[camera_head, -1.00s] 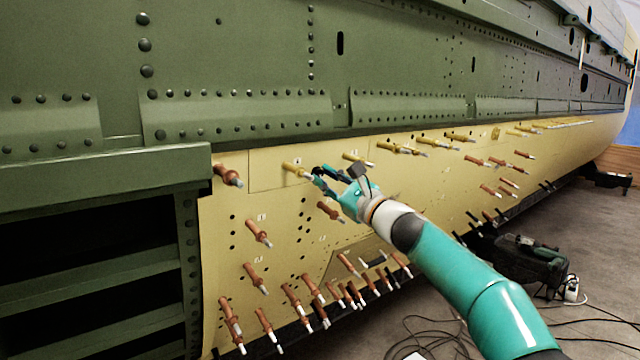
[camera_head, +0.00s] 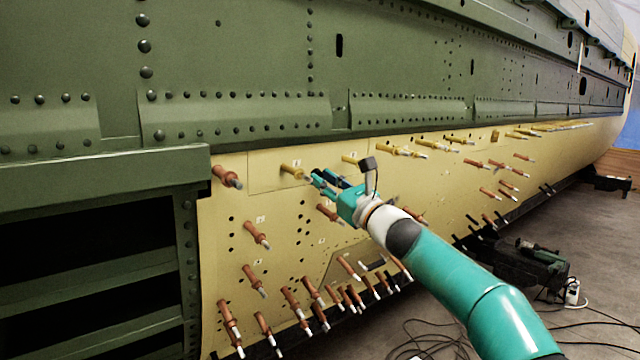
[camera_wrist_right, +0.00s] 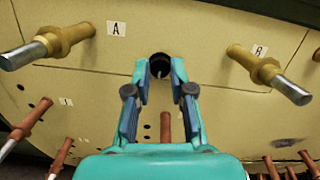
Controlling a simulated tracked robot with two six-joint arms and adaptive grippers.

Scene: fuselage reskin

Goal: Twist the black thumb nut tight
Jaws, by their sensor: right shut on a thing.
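My left gripper is not in view.
Yellow fasteners stick out left (camera_wrist_right: 62,40) and right (camera_wrist_right: 268,70) of the fingers in the wrist view. Several copper-coloured fasteners (camera_head: 257,235) project from the panel (camera_head: 290,215) below. Cables and a dark case (camera_head: 515,262) lie on the floor at right.

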